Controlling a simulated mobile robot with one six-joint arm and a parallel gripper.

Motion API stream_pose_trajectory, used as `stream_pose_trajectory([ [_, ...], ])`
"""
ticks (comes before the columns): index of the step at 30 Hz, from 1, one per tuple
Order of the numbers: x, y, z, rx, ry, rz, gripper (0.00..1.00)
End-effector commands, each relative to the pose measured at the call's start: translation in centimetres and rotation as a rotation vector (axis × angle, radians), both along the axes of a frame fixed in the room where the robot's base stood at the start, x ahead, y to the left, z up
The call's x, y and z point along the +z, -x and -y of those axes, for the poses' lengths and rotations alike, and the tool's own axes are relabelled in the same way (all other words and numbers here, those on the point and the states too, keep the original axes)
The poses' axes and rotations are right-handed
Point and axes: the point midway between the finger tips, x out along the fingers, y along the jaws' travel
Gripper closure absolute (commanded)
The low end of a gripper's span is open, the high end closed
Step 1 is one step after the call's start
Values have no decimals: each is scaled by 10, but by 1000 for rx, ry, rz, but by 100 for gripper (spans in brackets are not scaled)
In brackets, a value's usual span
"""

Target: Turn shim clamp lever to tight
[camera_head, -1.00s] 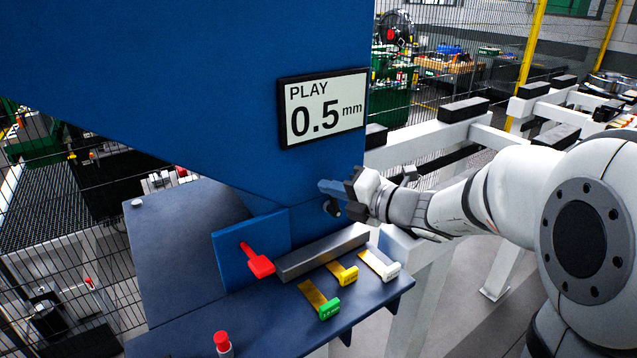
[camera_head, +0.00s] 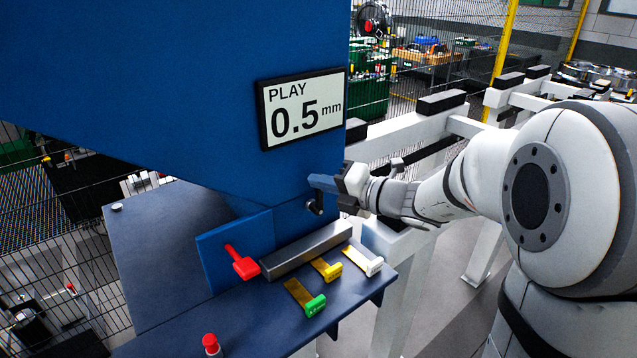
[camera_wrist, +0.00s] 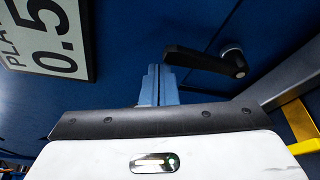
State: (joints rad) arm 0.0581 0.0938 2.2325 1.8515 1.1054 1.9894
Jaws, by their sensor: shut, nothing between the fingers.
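A black crank-like lever (camera_head: 315,204) sits on the lower blue face of the machine. In the wrist view this lever (camera_wrist: 205,60) runs left from a round silver hub, its free end just right of my fingertips. My gripper (camera_head: 322,183) is shut and empty, its blue fingers beside the lever; in the wrist view the fingers (camera_wrist: 158,75) appear pressed together. Whether they touch the lever I cannot tell. A red-handled lever (camera_head: 245,266) stands on a small blue plate, left of my gripper. No label shows which lever is the shim clamp.
The display (camera_head: 301,107) reads PLAY 0.5 mm. A grey bar (camera_head: 307,250) and green (camera_head: 315,306), yellow (camera_head: 333,273) and white (camera_head: 374,266) tabbed strips lie on the dark blue shelf (camera_head: 180,335). A red-topped button (camera_head: 211,342) stands at the front. White rails lie behind my arm.

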Motion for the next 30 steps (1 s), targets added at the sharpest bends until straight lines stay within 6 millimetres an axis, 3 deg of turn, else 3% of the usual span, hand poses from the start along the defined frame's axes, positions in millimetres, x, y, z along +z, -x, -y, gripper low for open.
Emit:
stream_pose_trajectory([
  [7,7,0,-2,-10,-2,7,100],
  [15,19,19,-29,-6,1,5,100],
  [30,4,65,44,-9,2,4,100],
])
